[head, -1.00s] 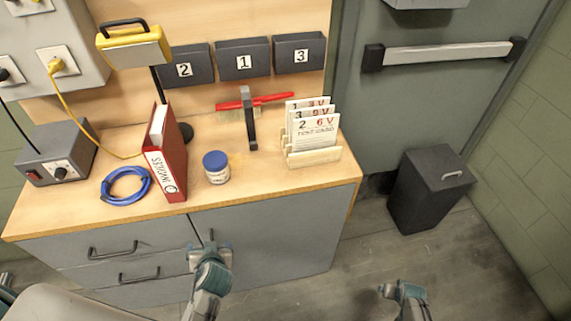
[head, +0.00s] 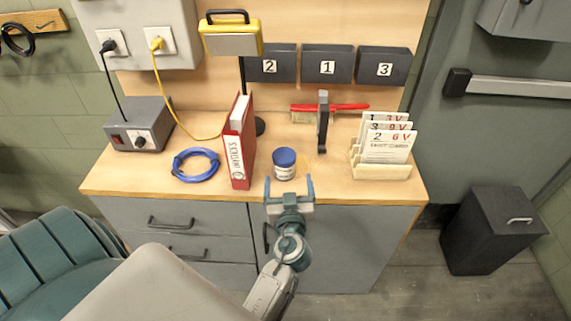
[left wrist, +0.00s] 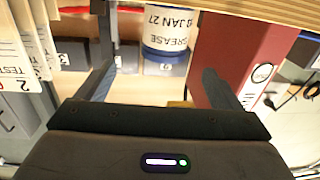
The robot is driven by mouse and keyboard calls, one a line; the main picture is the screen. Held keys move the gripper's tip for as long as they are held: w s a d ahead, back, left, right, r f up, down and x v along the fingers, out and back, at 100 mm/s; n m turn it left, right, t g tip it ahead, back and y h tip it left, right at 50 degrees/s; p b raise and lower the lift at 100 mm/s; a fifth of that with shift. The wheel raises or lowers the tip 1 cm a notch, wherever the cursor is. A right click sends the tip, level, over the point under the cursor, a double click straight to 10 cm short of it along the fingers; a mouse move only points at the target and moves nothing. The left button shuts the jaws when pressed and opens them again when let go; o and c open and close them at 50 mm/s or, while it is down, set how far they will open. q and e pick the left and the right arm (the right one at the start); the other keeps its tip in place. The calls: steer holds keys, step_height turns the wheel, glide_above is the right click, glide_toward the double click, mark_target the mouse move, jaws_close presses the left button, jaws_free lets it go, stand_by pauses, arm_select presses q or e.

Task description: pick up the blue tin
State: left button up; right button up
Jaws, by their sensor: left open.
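The blue tin (head: 284,163) is a small white jar with a blue lid, upright near the front edge of the wooden worktop. My left gripper (head: 289,183) is open and empty at the worktop's front edge, just on the near side of the tin. In the left wrist view the tin (left wrist: 168,32) shows upside down, with the word GREASE on its label, ahead of and between the spread fingers (left wrist: 158,70). I cannot tell whether the fingers touch it. My right gripper is out of view.
A red binder (head: 239,145) stands close to the left of the tin, with a blue cable coil (head: 196,165) beyond it. A dark upright clamp (head: 322,122) stands behind right, and a card rack (head: 383,170) is farther right. Bare worktop lies right of the tin.

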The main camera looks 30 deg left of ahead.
mark_target(286, 166)
arm_select(q)
steer(key=p+x, duration=0.2)
steer(key=x, duration=0.3)
steer(key=shift+w+a, duration=0.15)
steer(key=shift+a, duration=0.05)
steer(key=shift+w+a+r+p, duration=0.1)
steer(key=shift+w+a+p, duration=0.1)
steer(key=shift+p, duration=0.25)
steer(key=p+x, duration=0.1)
steer(key=x, duration=0.1)
steer(key=p+x, duration=0.1)
steer(key=x, duration=0.1)
steer(key=shift+s+a+f+p, duration=0.15)
steer(key=shift+s+f+p, duration=0.1)
steer(key=shift+p, duration=0.1)
steer(key=shift+w+a+f, duration=0.15)
steer(key=shift+w, duration=0.15)
steer(key=shift+s, duration=0.1)
steer(key=shift+c, duration=0.5)
steer(key=c, duration=1.1)
